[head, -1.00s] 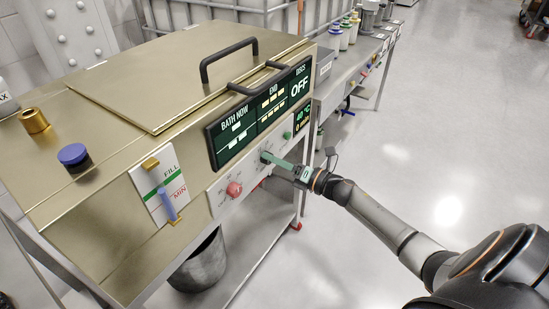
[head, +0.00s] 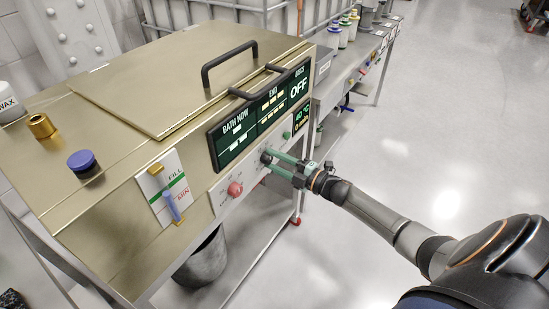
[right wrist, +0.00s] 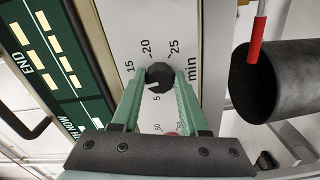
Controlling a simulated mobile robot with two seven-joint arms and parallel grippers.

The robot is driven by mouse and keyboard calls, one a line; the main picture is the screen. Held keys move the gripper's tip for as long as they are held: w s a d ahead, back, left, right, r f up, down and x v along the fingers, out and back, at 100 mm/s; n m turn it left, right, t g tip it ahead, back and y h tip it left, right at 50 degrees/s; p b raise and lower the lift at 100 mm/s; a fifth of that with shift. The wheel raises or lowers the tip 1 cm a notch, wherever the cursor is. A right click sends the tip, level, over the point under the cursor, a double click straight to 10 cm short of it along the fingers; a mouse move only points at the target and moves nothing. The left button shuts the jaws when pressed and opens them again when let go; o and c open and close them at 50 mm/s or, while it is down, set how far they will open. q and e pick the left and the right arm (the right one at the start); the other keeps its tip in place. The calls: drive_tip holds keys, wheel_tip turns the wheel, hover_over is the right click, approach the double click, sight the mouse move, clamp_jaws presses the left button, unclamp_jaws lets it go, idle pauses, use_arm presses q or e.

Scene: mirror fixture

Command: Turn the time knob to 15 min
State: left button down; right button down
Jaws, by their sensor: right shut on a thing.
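The time knob (right wrist: 159,77) is small, round and black, on a pale panel marked 5, 15, 20, 25 and min in the right wrist view. Its white mark faces lower left, between the 5 and the 15; a left finger covers part of the dial there. In the head view the knob (head: 266,157) sits on the front panel below the displays. My right gripper (right wrist: 159,82) has its green fingers on either side of the knob and is shut on it. It also shows in the head view (head: 270,162). My left gripper is out of view.
A red knob (head: 235,189) sits left of the time knob, and a green button (head: 287,135) to its right. The display panel (head: 262,112) with a black handle is just above. A dark bucket (head: 203,258) stands below. The floor at right is clear.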

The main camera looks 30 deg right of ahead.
drive_tip(key=m, duration=0.2)
drive_tip(key=shift+m+p, duration=0.35)
drive_tip(key=shift+m, duration=0.75)
drive_tip(key=shift+m+p, duration=0.3)
drive_tip(key=shift+m, duration=0.5)
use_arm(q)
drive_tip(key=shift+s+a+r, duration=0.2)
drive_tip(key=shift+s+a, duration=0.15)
use_arm(e)
drive_tip(key=shift+f, duration=0.1)
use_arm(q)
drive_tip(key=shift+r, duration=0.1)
use_arm(e)
drive_tip(key=shift+m, duration=0.4)
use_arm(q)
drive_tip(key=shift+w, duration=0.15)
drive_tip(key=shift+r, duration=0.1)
use_arm(e)
drive_tip(key=shift+c, duration=2.1)
unclamp_jaws()
